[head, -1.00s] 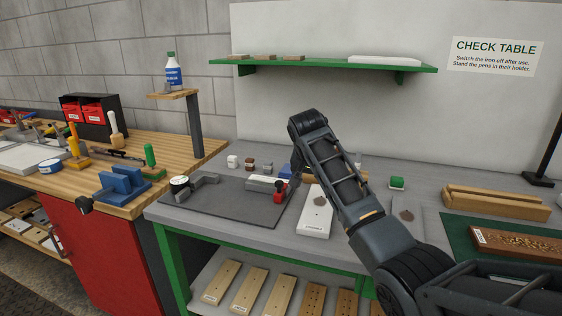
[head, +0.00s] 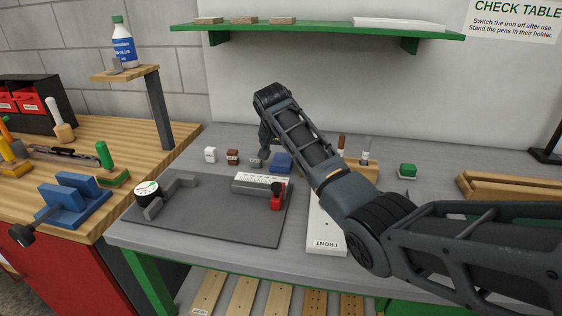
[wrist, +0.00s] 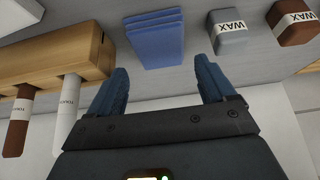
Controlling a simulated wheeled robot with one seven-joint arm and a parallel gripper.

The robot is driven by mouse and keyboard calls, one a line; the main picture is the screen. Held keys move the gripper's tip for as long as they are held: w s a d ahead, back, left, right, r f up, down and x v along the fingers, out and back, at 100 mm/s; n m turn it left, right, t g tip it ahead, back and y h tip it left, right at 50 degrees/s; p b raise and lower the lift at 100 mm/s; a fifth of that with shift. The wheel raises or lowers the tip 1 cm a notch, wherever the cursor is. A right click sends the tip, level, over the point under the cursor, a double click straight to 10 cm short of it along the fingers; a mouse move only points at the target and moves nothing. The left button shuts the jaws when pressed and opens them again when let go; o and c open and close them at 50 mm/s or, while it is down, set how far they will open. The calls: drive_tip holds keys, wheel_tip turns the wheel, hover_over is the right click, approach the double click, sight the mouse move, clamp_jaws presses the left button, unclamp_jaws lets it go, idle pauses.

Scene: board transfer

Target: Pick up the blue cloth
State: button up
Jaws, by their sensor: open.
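The blue cloth (head: 281,162) lies folded in layers on the grey table, behind the dark mat. In the wrist view the folded cloth (wrist: 154,40) sits just beyond the fingertips, roughly midway between them and apart from both. My gripper (wrist: 163,78) is open and empty. In the head view my gripper (head: 264,157) points down just left of the cloth, and my arm covers part of the area to the right of it.
Grey and brown wax blocks (wrist: 228,32) (wrist: 291,22) stand close beside the cloth. A wooden pen holder (wrist: 64,52) with touch-up pens is on its other side. The dark mat (head: 215,222) carries a dial gauge and a red-ended fixture. A green shelf (head: 310,35) hangs above.

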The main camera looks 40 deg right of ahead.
sight(282, 160)
drive_tip(key=shift+a+f+x, duration=0.1)
drive_tip(key=shift+a+x, duration=0.1)
drive_tip(key=shift+x, duration=0.85)
drive_tip(key=shift+a+f+x, duration=0.1)
drive_tip(key=shift+a+x, duration=0.05)
drive_tip(key=shift+x, duration=0.95)
drive_tip(key=shift+s, duration=0.15)
drive_tip(key=shift+c, duration=0.5)
drive_tip(key=c, duration=0.7)
wheel_tip(282, 160, up, 10)
drive_tip(key=shift+b, duration=0.45)
drive_tip(key=o, duration=0.5)
drive_tip(key=shift+c, duration=0.2)
drive_tip(key=c, duration=0.4)
drive_tip(key=shift+r, duration=0.15)
